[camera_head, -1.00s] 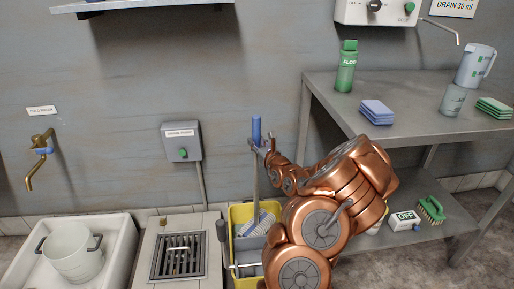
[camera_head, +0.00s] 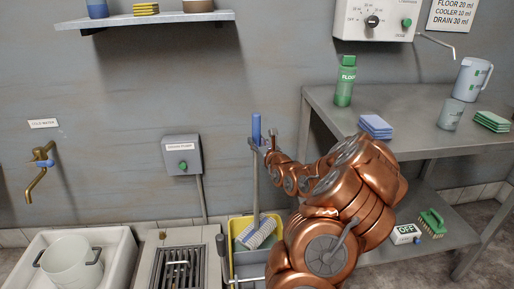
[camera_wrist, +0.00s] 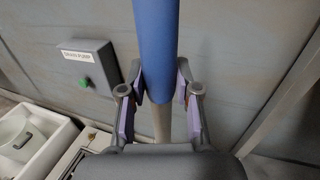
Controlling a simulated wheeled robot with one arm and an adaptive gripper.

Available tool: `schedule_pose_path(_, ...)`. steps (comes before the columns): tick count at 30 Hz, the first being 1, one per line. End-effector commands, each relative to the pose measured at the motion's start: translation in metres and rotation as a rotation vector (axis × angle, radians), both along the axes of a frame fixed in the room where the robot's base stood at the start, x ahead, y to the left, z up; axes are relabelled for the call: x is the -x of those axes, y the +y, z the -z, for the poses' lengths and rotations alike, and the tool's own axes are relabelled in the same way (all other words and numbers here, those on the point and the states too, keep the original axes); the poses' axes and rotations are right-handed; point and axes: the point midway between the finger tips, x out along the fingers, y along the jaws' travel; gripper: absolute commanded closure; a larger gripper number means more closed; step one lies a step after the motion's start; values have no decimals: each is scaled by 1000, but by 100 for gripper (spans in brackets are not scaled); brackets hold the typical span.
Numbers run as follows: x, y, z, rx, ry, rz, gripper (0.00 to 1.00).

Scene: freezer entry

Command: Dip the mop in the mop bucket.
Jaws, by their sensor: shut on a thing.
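The mop (camera_head: 256,185) stands nearly upright with a blue grip, a grey pole and a striped grey-white head (camera_head: 257,234). Its head is at the yellow mop bucket (camera_head: 235,222), showing above the grey part inside; whether it touches the bottom or any water cannot be seen. My gripper (camera_head: 262,147) is shut on the mop's handle near the lower end of the blue grip. The wrist view shows the blue grip (camera_wrist: 156,45) between my two purple-padded fingers. My copper arm hides the right side of the bucket.
A floor drain grate (camera_head: 180,270) and a white sink with a white bucket (camera_head: 72,265) lie left of the mop bucket. A grey drain pump box (camera_head: 183,155) is on the wall. A steel table (camera_head: 400,115) with a green bottle (camera_head: 345,82) stands right.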

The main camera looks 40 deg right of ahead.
Motion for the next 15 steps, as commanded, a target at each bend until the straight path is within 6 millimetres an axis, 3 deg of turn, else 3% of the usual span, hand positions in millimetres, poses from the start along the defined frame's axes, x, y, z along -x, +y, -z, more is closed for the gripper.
schedule_pose_path(15,0,0,-50,3,-2,0,100)
